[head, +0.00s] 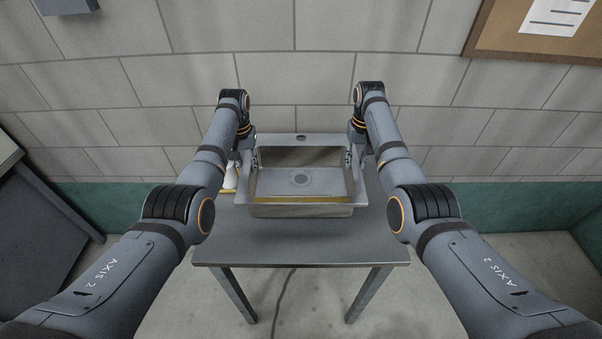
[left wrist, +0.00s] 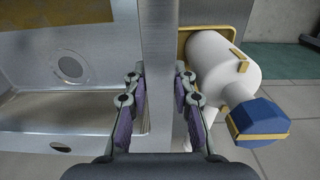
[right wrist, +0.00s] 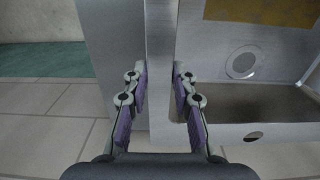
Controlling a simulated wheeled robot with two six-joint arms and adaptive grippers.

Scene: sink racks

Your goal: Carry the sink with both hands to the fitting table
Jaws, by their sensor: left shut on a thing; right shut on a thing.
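The metal sink (head: 301,210) is in the middle of the head view, level, with its open basin and round drain facing me. It is over the grey table (head: 300,246); I cannot tell whether it touches the top. My left gripper (head: 248,160) is shut on the sink's left rim, which also shows between the fingers in the left wrist view (left wrist: 160,45). My right gripper (head: 353,159) is shut on the right rim, seen between the fingers in the right wrist view (right wrist: 159,45). The fingertips are partly hidden in the head view.
A tiled wall (head: 300,70) stands close behind the table. A dark cabinet (head: 40,205) is at the far left.

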